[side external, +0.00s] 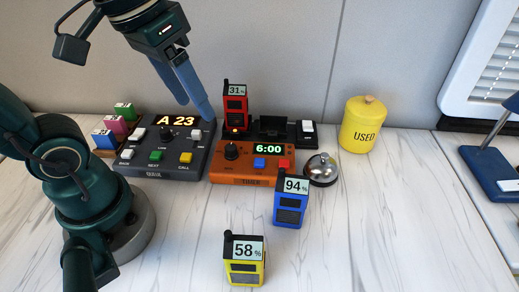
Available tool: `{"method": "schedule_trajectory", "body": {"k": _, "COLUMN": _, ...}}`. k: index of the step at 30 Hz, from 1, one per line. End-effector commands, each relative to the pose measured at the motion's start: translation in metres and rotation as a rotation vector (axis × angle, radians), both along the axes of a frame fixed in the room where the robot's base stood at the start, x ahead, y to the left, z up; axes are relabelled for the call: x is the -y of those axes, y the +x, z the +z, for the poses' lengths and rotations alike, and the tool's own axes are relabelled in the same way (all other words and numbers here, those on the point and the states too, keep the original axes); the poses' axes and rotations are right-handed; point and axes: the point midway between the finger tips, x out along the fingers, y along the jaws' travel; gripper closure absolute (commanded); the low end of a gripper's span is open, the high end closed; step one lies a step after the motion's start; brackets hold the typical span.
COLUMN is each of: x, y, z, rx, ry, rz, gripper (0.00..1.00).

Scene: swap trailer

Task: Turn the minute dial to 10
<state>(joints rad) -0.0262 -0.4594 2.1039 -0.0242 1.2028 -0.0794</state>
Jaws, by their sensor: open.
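The orange timer (226,180) stands in the middle of the table, with a green display (268,149) reading 6:00. Its black dial (232,151) is on the left of its top, with blue and red buttons to the right. I cannot make out the dial's markings. My gripper (206,112) is open and empty. It appears tilted above and behind the dial, to its upper left, apart from it.
A dark console (160,172) showing A 23 stands left of the timer. A red radio (235,105) stands behind the timer, and a bell (321,170) is at its right. Blue (290,207) and yellow (244,268) radios stand in front. The right foreground is clear.

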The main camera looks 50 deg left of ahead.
Motion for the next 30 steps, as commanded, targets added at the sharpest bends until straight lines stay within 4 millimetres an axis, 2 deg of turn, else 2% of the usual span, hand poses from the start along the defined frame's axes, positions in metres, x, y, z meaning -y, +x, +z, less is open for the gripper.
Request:
{"method": "schedule_trajectory", "body": {"k": 1, "x": 0.001, "y": -0.009, "z": -0.004, "rx": 0.045, "ry": 0.009, "rz": -0.018, "gripper": 0.36}}
{"method": "schedule_trajectory", "body": {"k": 6, "x": 0.001, "y": -0.024, "z": -0.023, "rx": 0.154, "ry": 0.034, "rz": -0.066, "gripper": 0.36}}
{"method": "schedule_trajectory", "body": {"k": 12, "x": 0.0, "y": -0.024, "z": -0.04, "rx": 0.181, "ry": 0.05, "rz": -0.085, "gripper": 0.35}}
{"method": "schedule_trajectory", "body": {"k": 16, "x": 0.0, "y": -0.011, "z": -0.026, "rx": 0.205, "ry": 0.035, "rz": -0.043, "gripper": 0.35}}
{"method": "schedule_trajectory", "body": {"k": 21, "x": -0.004, "y": 0.012, "z": -0.022, "rx": 0.122, "ry": 0.011, "rz": 0.038, "gripper": 0.35}}
{"method": "schedule_trajectory", "body": {"k": 26, "x": -0.01, "y": 0.04, "z": -0.032, "rx": 0.009, "ry": -0.007, "rz": 0.117, "gripper": 0.35}}
{"method": "schedule_trajectory", "body": {"k": 30, "x": -0.016, "y": 0.061, "z": -0.05, "rx": -0.096, "ry": -0.015, "rz": 0.177, "gripper": 0.35}}
